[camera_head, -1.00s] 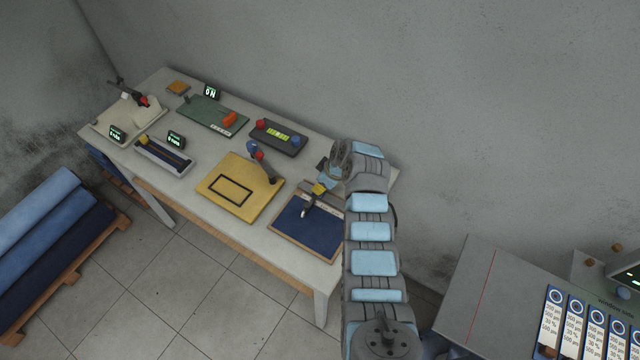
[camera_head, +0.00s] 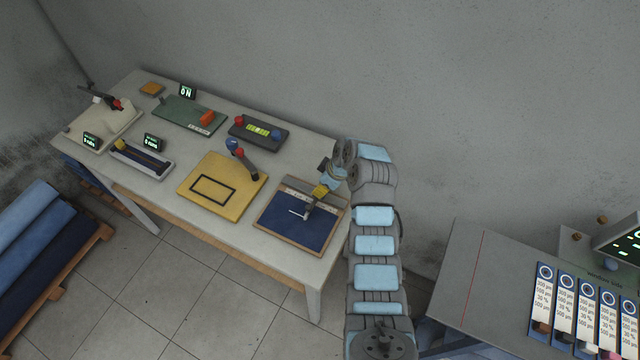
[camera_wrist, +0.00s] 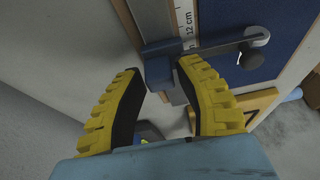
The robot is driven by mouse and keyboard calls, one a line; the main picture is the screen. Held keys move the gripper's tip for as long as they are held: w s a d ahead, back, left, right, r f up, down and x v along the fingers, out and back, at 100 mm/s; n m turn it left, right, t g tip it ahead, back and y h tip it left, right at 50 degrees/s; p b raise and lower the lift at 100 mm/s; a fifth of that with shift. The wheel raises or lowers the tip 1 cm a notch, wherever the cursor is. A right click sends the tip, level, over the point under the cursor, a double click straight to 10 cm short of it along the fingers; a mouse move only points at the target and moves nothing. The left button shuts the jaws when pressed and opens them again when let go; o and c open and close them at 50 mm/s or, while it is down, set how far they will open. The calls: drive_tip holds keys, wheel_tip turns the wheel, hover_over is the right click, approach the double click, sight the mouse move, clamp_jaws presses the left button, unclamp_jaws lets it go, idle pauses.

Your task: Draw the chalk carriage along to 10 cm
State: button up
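The chalk carriage (camera_wrist: 163,68) is a grey-blue block on a pale ruler strip (camera_wrist: 187,22), close to a mark reading 12 cm in the wrist view. A dark bar reaches from it across the blue board (camera_wrist: 222,20) to a round grey knob (camera_wrist: 256,37). My gripper (camera_wrist: 160,70) has its two yellow fingers apart, with the carriage's lower end between their tips. The block looks close to the right finger; contact cannot be told. In the head view my gripper (camera_head: 321,190) is over the wood-framed blue board (camera_head: 280,233), and a small white piece (camera_head: 298,214) shows beside it.
A yellow board (camera_head: 232,205) with a lever lies left of the blue board. A dark box with red and blue buttons (camera_head: 258,146) stands behind. The table's front edge (camera_head: 285,268) is close by. A grey bench (camera_head: 455,285) stands to the right.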

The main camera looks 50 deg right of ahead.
drive_tip(key=shift+o, duration=1)
drive_tip(key=shift+r, duration=0.1)
drive_tip(key=v, duration=1.2)
